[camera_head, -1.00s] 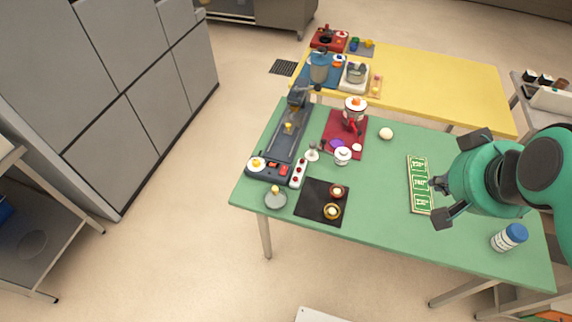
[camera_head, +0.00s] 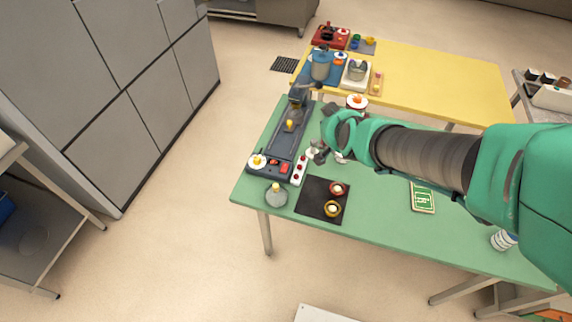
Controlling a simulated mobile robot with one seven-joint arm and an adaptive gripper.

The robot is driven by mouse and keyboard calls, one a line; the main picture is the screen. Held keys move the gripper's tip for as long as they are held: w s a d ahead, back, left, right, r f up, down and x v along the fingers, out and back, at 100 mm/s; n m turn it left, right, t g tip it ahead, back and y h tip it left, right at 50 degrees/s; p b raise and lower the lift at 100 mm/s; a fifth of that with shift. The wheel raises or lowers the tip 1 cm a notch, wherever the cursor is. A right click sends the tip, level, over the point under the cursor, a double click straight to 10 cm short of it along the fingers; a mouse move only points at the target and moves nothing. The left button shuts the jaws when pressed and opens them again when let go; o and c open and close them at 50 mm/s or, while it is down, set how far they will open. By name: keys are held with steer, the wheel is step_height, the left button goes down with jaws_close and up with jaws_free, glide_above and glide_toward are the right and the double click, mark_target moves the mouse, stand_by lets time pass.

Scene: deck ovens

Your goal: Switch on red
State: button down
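A dark grey machine (camera_head: 286,140) stands at the left end of the green table. Its front panel has a white-and-orange knob (camera_head: 257,161) and small red switches (camera_head: 284,168). Beside it lies a white strip (camera_head: 299,169) with several red buttons. I cannot tell the state of any switch. My gripper (camera_head: 321,131) hangs over the table just right of the machine, with its fingers apart and nothing seen between them.
A black mat (camera_head: 313,205) with two small round items is in front. A grey round item (camera_head: 276,195) with a yellow knob sits at the near left corner. A green board (camera_head: 422,198) and a partly hidden white bottle (camera_head: 502,241) are right. A yellow table (camera_head: 430,85) stands behind.

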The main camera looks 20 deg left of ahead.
steer(key=a+f+n+t, duration=0.1)
steer(key=a+f, duration=0.8)
steer(key=f, duration=0.1)
steer(key=n+t, duration=0.1)
glide_above(285, 169)
steer(key=s, duration=0.4)
step_height(285, 169, down, 9)
steer(key=shift+w+a+r+y, duration=0.1)
steer(key=shift+w+r+y, duration=0.15)
steer(key=shift+y, duration=0.15)
steer(key=shift+f, duration=0.15)
steer(key=shift+w+f+b, duration=0.5)
steer(key=shift+f+b, duration=0.55)
steer(key=shift+f, duration=0.3)
steer(key=shift+w+f+b, duration=0.55)
steer(key=shift+f+b, duration=0.5)
steer(key=shift+f, duration=0.25)
steer(key=shift+w+f+b, duration=0.5)
steer(key=shift+f+b, duration=0.55)
steer(key=shift+f, duration=0.3)
steer(key=shift+f, duration=0.2)
steer(key=shift+w+f+b, duration=0.15)
steer(key=shift+f+b, duration=0.05)
steer(key=shift+b, duration=0.15)
steer(key=shift+w+f+b, duration=0.1)
steer(key=shift+f+b, duration=0.2)
steer(key=shift+f, duration=0.05)
steer(key=shift+r, duration=0.15)
